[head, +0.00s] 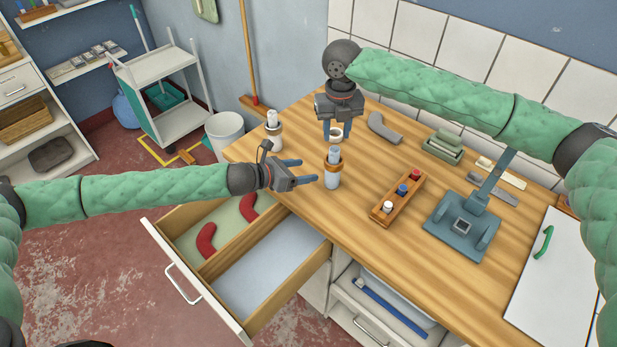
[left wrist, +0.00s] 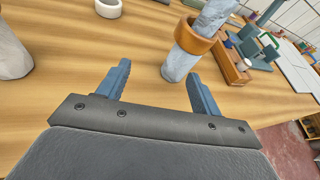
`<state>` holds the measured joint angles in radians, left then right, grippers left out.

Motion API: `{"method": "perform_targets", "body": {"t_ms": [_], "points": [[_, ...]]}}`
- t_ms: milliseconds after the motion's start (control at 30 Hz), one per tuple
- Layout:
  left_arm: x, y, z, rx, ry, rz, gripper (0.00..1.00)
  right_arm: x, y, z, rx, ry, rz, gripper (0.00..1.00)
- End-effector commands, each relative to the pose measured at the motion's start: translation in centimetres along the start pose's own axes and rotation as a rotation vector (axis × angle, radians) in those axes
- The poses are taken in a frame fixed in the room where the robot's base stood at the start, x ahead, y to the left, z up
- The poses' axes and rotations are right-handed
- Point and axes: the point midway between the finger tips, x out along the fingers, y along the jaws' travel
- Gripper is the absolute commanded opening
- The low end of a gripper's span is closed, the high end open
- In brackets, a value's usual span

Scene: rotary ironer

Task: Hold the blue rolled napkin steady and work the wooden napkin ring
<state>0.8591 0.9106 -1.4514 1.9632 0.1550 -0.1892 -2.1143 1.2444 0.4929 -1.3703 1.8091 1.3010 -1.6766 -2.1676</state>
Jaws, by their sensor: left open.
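The blue rolled napkin (head: 333,180) stands upright on the wooden table, pale blue-grey, with the brown wooden napkin ring (head: 333,163) around its upper part. In the left wrist view the roll (left wrist: 180,64) and ring (left wrist: 193,36) are beyond my fingertips, toward the right finger. My left gripper (head: 308,172) is open and empty, pointing at the roll from the left, with a gap between. My right gripper (head: 337,132) points down just behind the roll, fingers apart, and holds nothing that I can see. The napkin's far side is hidden.
A pale loose ring (left wrist: 108,8) lies behind the roll. Another ringed roll (head: 273,130) stands at the back left. A wooden rack (head: 398,198) with coloured pegs and a blue-grey stand (head: 460,225) are to the right. An open drawer (head: 270,275) juts out below.

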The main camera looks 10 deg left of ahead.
Motion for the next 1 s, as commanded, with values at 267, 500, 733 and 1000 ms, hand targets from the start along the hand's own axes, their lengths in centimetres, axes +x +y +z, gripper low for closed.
{"method": "perform_targets", "body": {"t_ms": [267, 500, 733, 1000], "points": [[0.6, -3.3, -0.3, 0.156, 0.032, -0.038, 0.65, 0.0, 0.0, 0.0, 0.000, 0.000, 0.000, 0.36], [2.7, -3.6, -0.5, 0.164, 0.033, -0.041, 0.65, 0.0, 0.0, 0.0, 0.000, 0.000, 0.000, 0.36], [5.9, -3.7, -0.5, 0.163, 0.032, -0.041, 0.65, 0.0, 0.0, 0.0, 0.000, 0.000, 0.000, 0.36], [8.0, -3.7, -0.6, 0.162, 0.033, -0.039, 0.65, 0.0, 0.0, 0.0, 0.000, 0.000, 0.000, 0.36]]}}
